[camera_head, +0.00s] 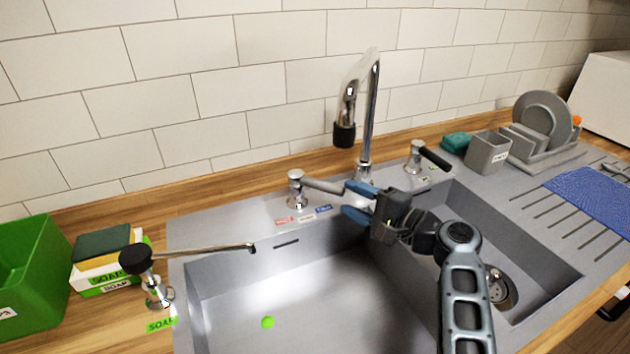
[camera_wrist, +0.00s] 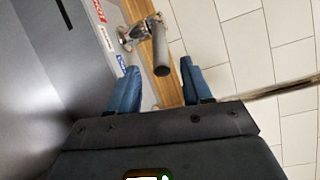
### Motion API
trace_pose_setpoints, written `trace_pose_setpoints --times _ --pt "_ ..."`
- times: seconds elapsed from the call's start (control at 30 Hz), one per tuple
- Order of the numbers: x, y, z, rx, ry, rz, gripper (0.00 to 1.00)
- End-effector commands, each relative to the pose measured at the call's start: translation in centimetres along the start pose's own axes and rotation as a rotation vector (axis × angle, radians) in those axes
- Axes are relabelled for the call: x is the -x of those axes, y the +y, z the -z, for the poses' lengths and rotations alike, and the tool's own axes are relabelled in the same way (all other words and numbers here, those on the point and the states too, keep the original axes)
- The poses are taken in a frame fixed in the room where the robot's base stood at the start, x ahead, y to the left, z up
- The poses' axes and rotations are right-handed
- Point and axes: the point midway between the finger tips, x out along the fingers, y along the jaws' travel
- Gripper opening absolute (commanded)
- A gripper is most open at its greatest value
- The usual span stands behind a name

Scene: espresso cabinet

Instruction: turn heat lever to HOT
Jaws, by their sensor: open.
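The heat lever (camera_head: 297,188) is a metal valve with a grey bar handle, standing on the sink's back ledge left of the faucet. Its handle points right, toward the blue label (camera_head: 323,209) side and away from the red HOT label (camera_head: 284,220). My gripper (camera_head: 350,200) is open and empty, with blue fingers at the handle's free end. In the wrist view the lever handle (camera_wrist: 161,50) shows between the two fingertips, its end toward me. I cannot tell whether a finger touches it.
The tall chrome faucet (camera_head: 368,120) rises just behind my gripper. A second black-handled lever (camera_head: 416,155) stands to the right. The soap dispenser (camera_head: 152,270) is at left, its spout over the basin (camera_head: 300,300). A dish rack (camera_head: 545,150) is at right.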

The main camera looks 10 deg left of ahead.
Motion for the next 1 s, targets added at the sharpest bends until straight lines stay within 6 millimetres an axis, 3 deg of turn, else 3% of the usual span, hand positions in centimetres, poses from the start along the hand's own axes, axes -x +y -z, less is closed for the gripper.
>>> trace_pose_setpoints --times 0.3,0.5,0.87,1.0 --pt "-4.8 0.3 0.0 -0.001 -0.003 0.002 0.49" --pt "-6.8 0.2 0.0 -0.001 -0.001 0.001 0.49" --pt "-7.3 0.0 0.0 -0.001 0.000 0.000 0.49" --pt "-7.3 0.1 0.0 -0.001 0.000 0.000 0.36"
